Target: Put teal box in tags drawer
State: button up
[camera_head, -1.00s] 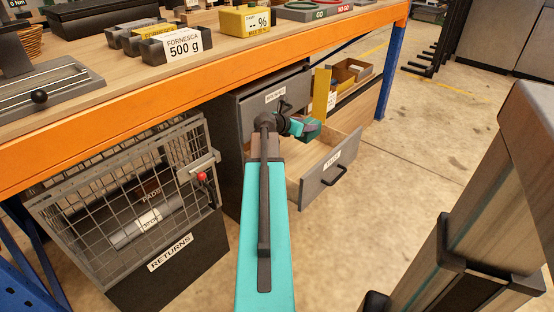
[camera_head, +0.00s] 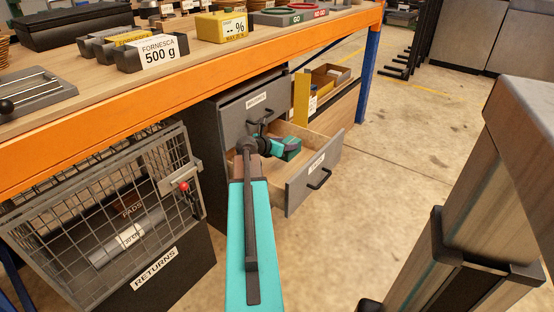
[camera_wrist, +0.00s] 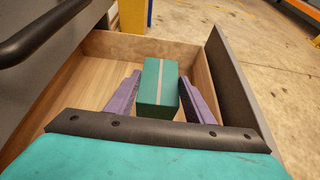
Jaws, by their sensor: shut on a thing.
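The teal box (camera_wrist: 146,82), with a pale stripe along it, is between the two purple fingers of my gripper (camera_wrist: 160,95) in the wrist view. My gripper is shut on it. Beneath and around them is the open wooden drawer (camera_wrist: 92,77), which looks empty. In the head view my gripper (camera_head: 282,150) and the teal box (camera_head: 292,146) are over this open lower drawer (camera_head: 309,139). The label on its grey front is too small to read surely. I cannot tell whether the box touches the drawer floor.
A closed grey drawer (camera_head: 246,111) sits just above the open one. The wire RETURNS cage (camera_head: 100,205) stands at the left. A yellow bin (camera_head: 302,98) is behind the drawer. The orange bench edge (camera_head: 200,90) runs overhead.

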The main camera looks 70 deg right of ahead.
aim_at(285, 157)
notch_tip(285, 157, down, 7)
jog(key=shift+f+b, duration=0.1)
jog(key=shift+b, duration=0.95)
jog(key=shift+w+d+f+b, duration=0.15)
jog(key=shift+w+b, duration=0.25)
jog(key=shift+w, duration=0.25)
jog(key=shift+w+d+f+b, duration=0.1)
jog(key=shift+w+d+b, duration=0.2)
jog(key=shift+w, duration=0.35)
jog(key=shift+w+d+f+b, duration=0.1)
jog(key=shift+w+f+b, duration=0.05)
jog(key=shift+w+b, duration=0.4)
jog(key=shift+f, duration=0.15)
jog(key=o, duration=1.6)
jog(key=shift+f, duration=0.1)
